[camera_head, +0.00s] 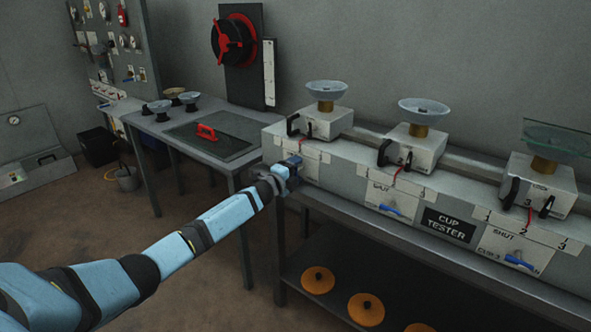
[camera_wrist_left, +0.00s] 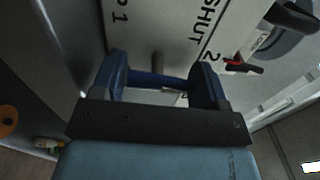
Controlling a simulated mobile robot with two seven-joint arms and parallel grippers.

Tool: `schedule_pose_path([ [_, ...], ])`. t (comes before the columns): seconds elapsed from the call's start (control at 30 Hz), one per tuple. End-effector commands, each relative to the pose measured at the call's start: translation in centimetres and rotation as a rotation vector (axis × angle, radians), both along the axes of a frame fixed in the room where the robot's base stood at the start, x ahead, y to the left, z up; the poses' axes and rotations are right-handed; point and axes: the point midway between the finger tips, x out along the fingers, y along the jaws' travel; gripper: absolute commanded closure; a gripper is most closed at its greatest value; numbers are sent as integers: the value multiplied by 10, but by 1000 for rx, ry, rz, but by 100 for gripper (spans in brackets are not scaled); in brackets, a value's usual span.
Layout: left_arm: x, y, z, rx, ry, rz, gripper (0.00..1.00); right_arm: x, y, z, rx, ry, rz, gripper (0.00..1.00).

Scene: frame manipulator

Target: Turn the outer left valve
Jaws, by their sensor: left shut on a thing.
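The outer left valve sits on the front panel of the cup tester bench, under the leftmost cup unit (camera_head: 320,122). In the head view my left gripper (camera_head: 296,166) is at that panel and hides the valve. In the left wrist view the valve's blue handle (camera_wrist_left: 155,79) lies crosswise between the two fingers of my left gripper (camera_wrist_left: 160,72), which is shut on it. The panel plate (camera_wrist_left: 160,25) behind it carries the marks "1", "SHUT" and "2". My right gripper is not in view.
Two more blue valve handles, middle (camera_head: 390,209) and right (camera_head: 519,262), are on the same bench front (camera_head: 345,180). Orange discs (camera_head: 318,280) lie on the shelf below. A side table (camera_head: 180,130) with a red handle (camera_head: 206,132) stands to the left.

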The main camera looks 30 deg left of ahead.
Motion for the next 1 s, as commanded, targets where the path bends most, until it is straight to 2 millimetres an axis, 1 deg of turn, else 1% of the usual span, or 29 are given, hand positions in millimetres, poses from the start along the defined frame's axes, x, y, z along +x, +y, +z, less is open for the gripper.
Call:
schedule_pose_path([
  [0.5, 0, 1, 1, -21, 1, 1, 56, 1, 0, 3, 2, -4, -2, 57],
  [0.53, 0, 1, 1, -20, 1, 1, 30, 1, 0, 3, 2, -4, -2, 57],
  [0.57, 0, 1, 1, -20, 1, 1, 23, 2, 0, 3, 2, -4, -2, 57],
  [0.6, 0, 1, 1, -20, 1, 1, 14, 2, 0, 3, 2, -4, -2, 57],
  [0.63, 0, 1, 1, -20, 1, 1, 8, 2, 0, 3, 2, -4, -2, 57],
  [0.9, 0, 0, 0, -19, 1, 0, 8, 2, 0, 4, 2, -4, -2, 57],
  [1.0, -5, 1, -1, -18, 2, 1, 8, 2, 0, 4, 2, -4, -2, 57],
])
